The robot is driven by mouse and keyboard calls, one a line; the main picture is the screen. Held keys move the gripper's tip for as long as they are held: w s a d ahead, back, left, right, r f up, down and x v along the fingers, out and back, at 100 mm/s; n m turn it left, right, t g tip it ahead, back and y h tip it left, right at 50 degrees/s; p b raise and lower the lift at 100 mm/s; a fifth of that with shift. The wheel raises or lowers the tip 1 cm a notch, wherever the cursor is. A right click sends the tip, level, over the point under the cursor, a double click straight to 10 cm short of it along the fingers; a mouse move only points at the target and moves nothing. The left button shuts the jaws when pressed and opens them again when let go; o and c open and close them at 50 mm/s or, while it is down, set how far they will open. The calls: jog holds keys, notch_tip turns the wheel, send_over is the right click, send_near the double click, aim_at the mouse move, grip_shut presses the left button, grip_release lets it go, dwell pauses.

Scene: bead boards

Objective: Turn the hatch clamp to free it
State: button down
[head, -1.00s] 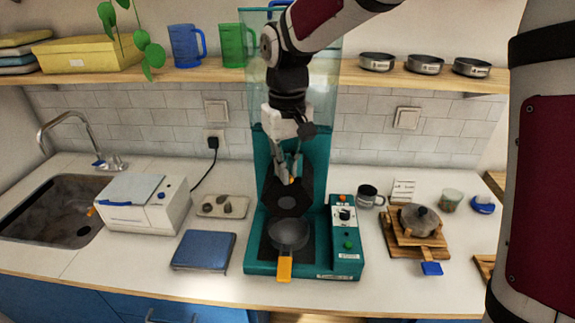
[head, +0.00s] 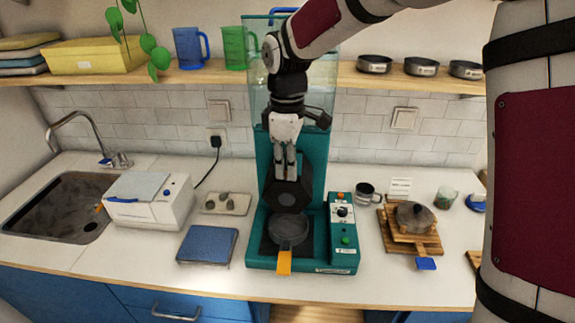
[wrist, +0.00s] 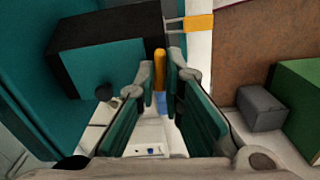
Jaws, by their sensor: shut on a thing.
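The hatch clamp is an orange-yellow bar (wrist: 160,60) that shows in the wrist view between my fingertips. My gripper (head: 285,178) points down in front of the teal machine (head: 262,160), and it is shut on the clamp. The fingers also show in the wrist view (wrist: 161,72), one on each side of the bar. In the head view the fingers hide the clamp. The dark hexagonal hatch (head: 287,196) is right at the fingertips, above a grey pan (head: 288,230) with an orange handle (head: 284,262).
A control box (head: 342,235) with a knob and buttons forms the machine's right side. A blue pad (head: 207,245) and a stone tray (head: 226,204) lie to the left. A pot on wooden boards (head: 412,216) stands to the right. A shelf (head: 350,76) runs behind my arm.

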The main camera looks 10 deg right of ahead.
jog(key=shift+w+r+n, duration=0.1)
jog(key=shift+n, duration=0.5)
jog(key=shift+a+n, duration=0.1)
jog(key=shift+n, duration=0.2)
jog(key=c, duration=1.7)
grip_release()
jog(key=shift+r, duration=0.1)
notch_tip(320, 180, up, 12)
